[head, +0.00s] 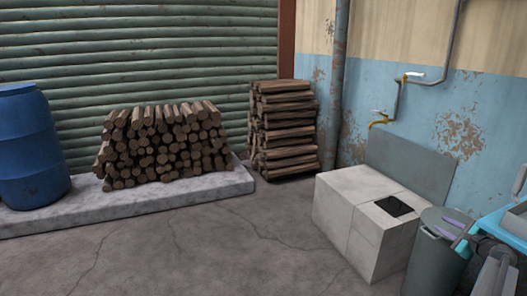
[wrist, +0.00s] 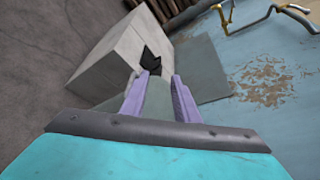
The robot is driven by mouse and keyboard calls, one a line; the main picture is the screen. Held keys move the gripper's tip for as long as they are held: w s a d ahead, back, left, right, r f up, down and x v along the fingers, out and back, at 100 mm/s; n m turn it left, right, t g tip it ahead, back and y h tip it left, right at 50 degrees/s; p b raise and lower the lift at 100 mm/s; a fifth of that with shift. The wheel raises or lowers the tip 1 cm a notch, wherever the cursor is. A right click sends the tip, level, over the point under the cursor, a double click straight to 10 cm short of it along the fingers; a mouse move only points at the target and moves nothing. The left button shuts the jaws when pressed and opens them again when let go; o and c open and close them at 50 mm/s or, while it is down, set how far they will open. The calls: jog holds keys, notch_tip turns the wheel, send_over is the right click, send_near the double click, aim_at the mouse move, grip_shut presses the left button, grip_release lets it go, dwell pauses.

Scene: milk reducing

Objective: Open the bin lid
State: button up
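The grey-green bin (head: 428,262) stands at the lower right in the head view, beside the concrete block. Its lid (head: 436,219) appears to lie flat on top, partly hidden by my gripper. My gripper (head: 453,229) has its two purple fingers spread at the right part of the lid; I cannot tell whether they touch it. In the wrist view the fingers of my gripper (wrist: 164,80) are apart, with a grey-green surface, apparently the lid (wrist: 158,100), between and beyond them. Nothing is clearly held.
A pale concrete block (head: 350,218) with a dark square opening and a grey back panel (head: 408,168) stands left of the bin against the blue wall. Pipes and taps (head: 380,118) are above. Stacked logs (head: 163,145) and a blue barrel (head: 30,148) are farther left. The middle floor is clear.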

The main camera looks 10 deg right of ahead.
jog(key=w+a+f+n+g+y+p, duration=0.1)
jog(key=w+a+f+n+p, duration=0.15)
jog(key=a, duration=0.45)
jog(key=w+a+f+n+g+y+p, duration=0.1)
jog(key=w+a+f+y, duration=0.1)
jog(key=a+f, duration=0.3)
jog(key=s+a+f+n+g+y+p, duration=0.1)
jog(key=a+f+n+g+p, duration=0.2)
jog(key=a, duration=0.9)
jog(key=s+a+f+n+g+y+p, duration=0.1)
jog(key=a+f+n+g+y+p, duration=0.15)
jog(key=a+f, duration=0.6)
jog(key=s+a+f+n+g+p, duration=0.1)
jog(key=a+f+n+g+p, duration=0.15)
jog(key=a, duration=1.15)
jog(key=s+a+f+n+g+p, duration=0.3)
jog(key=s+a+n+g+p, duration=0.3)
jog(key=s+a, duration=0.95)
jog(key=s+a+r+n+g+h+p, duration=0.1)
jog(key=s+a+n+g+h+p, duration=0.1)
jog(key=s+n, duration=0.3)
jog(key=s+a+r+n+g+h+p, duration=0.1)
jog(key=s+a+n+p, duration=0.3)
jog(key=s, duration=1)
jog(key=shift+s+a+r+n+g+h, duration=0.15)
jog(key=shift+a+r+n+g+h, duration=0.25)
jog(key=shift+a+g+h, duration=0.35)
jog(key=shift+d, duration=0.15)
grip_shut()
